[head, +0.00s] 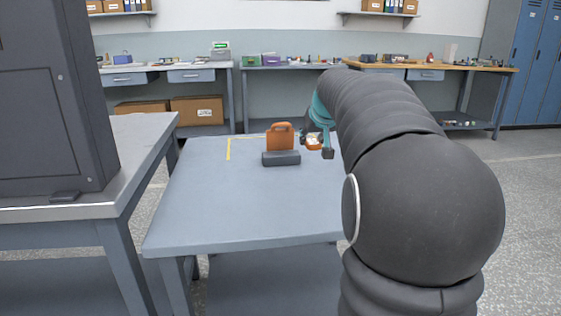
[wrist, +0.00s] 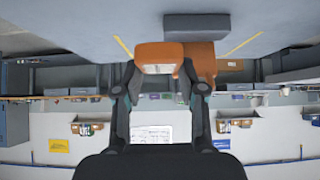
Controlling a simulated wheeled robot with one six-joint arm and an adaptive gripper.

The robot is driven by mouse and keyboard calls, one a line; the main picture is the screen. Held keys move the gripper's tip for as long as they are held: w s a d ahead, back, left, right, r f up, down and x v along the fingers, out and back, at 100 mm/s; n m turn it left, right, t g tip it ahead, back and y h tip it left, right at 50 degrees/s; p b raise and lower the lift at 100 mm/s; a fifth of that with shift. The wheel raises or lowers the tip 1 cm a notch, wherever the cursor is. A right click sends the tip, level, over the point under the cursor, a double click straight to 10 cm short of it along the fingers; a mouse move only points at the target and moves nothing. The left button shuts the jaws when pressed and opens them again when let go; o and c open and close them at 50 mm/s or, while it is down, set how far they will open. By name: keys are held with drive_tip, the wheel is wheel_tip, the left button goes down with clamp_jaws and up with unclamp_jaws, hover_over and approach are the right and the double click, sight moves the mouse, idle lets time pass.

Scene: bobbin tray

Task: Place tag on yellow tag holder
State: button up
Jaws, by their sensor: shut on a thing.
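My gripper (head: 316,147) is over the far part of the table, shut on a small orange tag (head: 314,146) with a pale face. In the wrist view the tag (wrist: 157,51) sits between the fingertips of my gripper (wrist: 158,68). An upright orange plate with a handle opening (head: 281,138) stands in a dark grey block (head: 281,159), left of my gripper. In the wrist view the tag partly covers this plate (wrist: 203,56), and the grey block (wrist: 197,27) is beyond it. I see no clearly yellow holder.
The blue-grey table (head: 235,205) is clear in front of the block. A yellow line (head: 228,149) marks its surface. A dark cabinet (head: 50,100) stands on a bench at left. Workbenches with small items line the back wall. My arm hides the table's right side.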

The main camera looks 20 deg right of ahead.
drive_tip(key=w+a+f, duration=0.1)
drive_tip(key=w+f, duration=0.1)
drive_tip(key=w+a+f, duration=0.1)
drive_tip(key=w+a, duration=0.1)
drive_tip(key=w, duration=0.1)
drive_tip(key=w+a+f, duration=0.1)
drive_tip(key=w+f, duration=0.1)
drive_tip(key=w, duration=0.1)
drive_tip(key=shift+a+f+p, duration=0.3)
drive_tip(key=shift+f+p, duration=0.05)
drive_tip(key=shift+f, duration=2)
drive_tip(key=shift+f, duration=0.15)
drive_tip(key=o, duration=1)
drive_tip(key=shift+r, duration=0.2)
drive_tip(key=v, duration=1.2)
